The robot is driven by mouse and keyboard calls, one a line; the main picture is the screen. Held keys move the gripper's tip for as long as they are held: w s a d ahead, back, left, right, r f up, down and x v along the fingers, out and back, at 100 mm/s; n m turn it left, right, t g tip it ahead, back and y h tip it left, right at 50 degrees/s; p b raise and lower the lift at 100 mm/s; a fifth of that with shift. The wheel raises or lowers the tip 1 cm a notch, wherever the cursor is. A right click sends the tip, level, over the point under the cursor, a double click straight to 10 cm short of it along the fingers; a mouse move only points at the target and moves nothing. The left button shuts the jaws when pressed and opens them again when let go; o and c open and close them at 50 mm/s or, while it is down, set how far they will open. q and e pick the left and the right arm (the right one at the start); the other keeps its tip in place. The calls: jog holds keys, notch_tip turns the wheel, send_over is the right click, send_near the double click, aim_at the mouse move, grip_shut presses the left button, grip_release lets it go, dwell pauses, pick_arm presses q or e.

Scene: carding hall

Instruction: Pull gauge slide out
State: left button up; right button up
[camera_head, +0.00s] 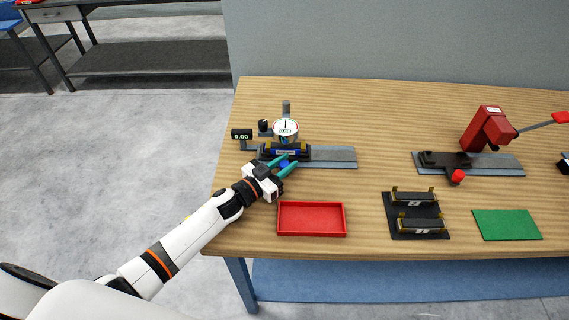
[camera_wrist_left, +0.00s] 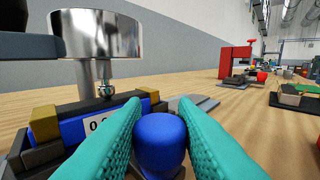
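The dial gauge (camera_head: 286,128) stands at the back left of the wooden table, with its round white face up. Below it is the gauge slide (camera_head: 287,151), a dark block with a blue body, yellow end pieces and a white label. The slide's blue knob (camera_wrist_left: 160,140) faces my left wrist camera. My left gripper (camera_head: 284,165) has its teal fingers on both sides of the knob, apparently touching it. In the left wrist view, the gauge's metal stem (camera_wrist_left: 103,85) is above the slide. My right gripper is not in view.
A red tray (camera_head: 312,234) lies just right of my left forearm. A black rack (camera_head: 391,221) with two numbered blocks and a green mat (camera_head: 506,238) are further right. A red press-like device (camera_head: 487,130) stands behind them. A small display (camera_head: 241,134) reads 0.00.

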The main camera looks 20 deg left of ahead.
pick_arm(q)
jog(key=shift+w+d, duration=0.2)
jog(key=shift+d, duration=0.5)
jog(key=shift+w+d, duration=0.2)
jog(key=shift+d, duration=0.5)
jog(key=shift+w+d, duration=0.2)
jog(key=shift+d, duration=0.5)
grip_shut()
jog(key=o, duration=1)
grip_release()
jog(key=shift+a, duration=0.1)
jog(key=b+v, duration=0.1)
jog(key=v, duration=1)
jog(key=shift+s+a, duration=0.2)
jog(key=shift+s, duration=0.3)
jog(key=shift+r, duration=0.1)
